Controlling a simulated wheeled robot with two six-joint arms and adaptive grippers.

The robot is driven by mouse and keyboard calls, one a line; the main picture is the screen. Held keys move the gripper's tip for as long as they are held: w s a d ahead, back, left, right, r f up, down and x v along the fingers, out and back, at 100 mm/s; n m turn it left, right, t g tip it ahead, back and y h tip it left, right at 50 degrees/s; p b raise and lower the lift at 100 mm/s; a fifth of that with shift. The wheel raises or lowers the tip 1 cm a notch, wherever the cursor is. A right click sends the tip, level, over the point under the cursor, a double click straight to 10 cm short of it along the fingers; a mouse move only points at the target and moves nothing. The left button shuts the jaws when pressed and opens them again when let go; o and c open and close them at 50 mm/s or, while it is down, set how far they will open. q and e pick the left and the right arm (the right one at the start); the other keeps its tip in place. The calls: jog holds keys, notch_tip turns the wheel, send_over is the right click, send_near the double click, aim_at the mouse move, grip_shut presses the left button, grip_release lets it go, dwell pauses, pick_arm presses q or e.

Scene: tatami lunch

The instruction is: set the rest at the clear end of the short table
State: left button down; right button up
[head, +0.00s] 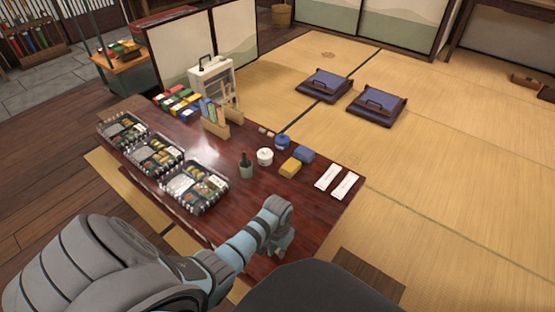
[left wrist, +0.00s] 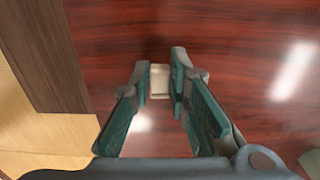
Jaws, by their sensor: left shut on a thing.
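The short table (head: 318,212) is dark red, glossy wood. Its near right end, in front of the two white packets, is bare apart from my gripper. My left gripper (head: 281,249) points down over this bare end, near the table's edge. In the left wrist view my left gripper (left wrist: 161,82) is shut on a small cream-white block, the rest (left wrist: 160,88). The rest sits between the fingertips over the red wood; I cannot tell whether it touches the table. In the head view the rest is hidden by the gripper. My right gripper is not in view.
White packets (head: 327,177), a yellow block (head: 289,168), a blue box (head: 304,154), a white pot (head: 265,156) and a dark green cup (head: 246,169) stand beyond my gripper. Clear-lidded lunch boxes (head: 194,188) line the left side. Cushions (head: 376,106) lie on the tatami.

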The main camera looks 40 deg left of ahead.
pick_arm(q)
jog(key=shift+f, duration=0.45)
jog(key=shift+r, duration=0.1)
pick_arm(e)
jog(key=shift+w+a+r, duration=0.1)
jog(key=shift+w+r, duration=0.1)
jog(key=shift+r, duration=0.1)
pick_arm(q)
jog(key=c, duration=1.5)
grip_release()
jog(key=shift+c, duration=0.2)
